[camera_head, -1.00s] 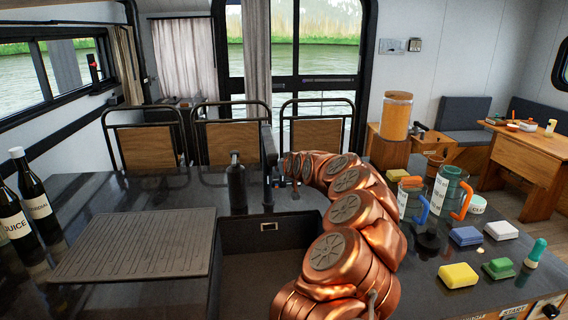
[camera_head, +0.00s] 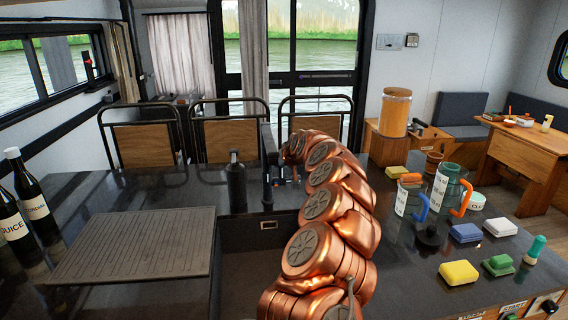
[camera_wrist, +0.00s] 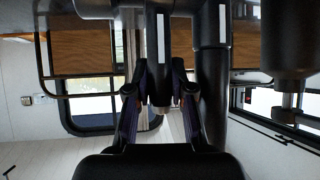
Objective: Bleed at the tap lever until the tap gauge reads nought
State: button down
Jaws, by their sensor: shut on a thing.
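The black tap (camera_head: 267,165) stands upright behind the sink, in the middle of the head view. My gripper (camera_head: 280,180) is small and dark beside it, partly behind my copper arm. In the wrist view, which looks upside down, my gripper (camera_wrist: 159,95) has one finger on each side of a dark bar with a white strip, seemingly the tap lever (camera_wrist: 158,85). It is shut on that bar. A thicker dark column (camera_wrist: 212,75), likely the tap body, also bears a white strip. I cannot make out a gauge reading in either view.
A dark bottle-like dispenser (camera_head: 236,185) stands left of the tap. Right of the sink (camera_head: 245,265) are jugs (camera_head: 447,190), sponges and a black plug-like thing (camera_head: 428,238). Chairs (camera_head: 225,145) stand behind the counter.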

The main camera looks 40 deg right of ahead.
jog(key=shift+a+r, duration=0.1)
jog(key=shift+r, duration=0.05)
jog(key=c, duration=1.2)
grip_release()
jog(key=shift+w, duration=0.1)
jog(key=shift+o, duration=1.1)
jog(key=v, duration=0.8)
